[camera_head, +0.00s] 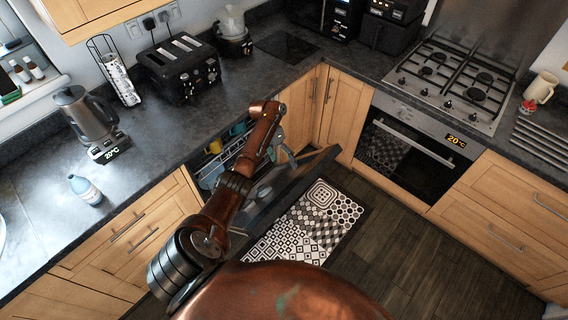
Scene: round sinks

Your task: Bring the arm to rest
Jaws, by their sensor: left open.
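My copper-coloured left arm (228,195) rises from the bottom of the head view and reaches forward over the open dishwasher. My left gripper (280,146), grey-green, is at the arm's far end, in front of the dishwasher opening and above its lowered door (312,176). It is open, and I see nothing held in it. The arm hides part of the dishwasher and its racks. My right arm and gripper are not in view.
The dark worktop carries a kettle (86,116), a bottle (85,190) and a toaster (180,68). An oven (408,150) under a gas hob (455,82) stands at the right. A patterned mat (305,225) lies on the wooden floor, which is clear at the right.

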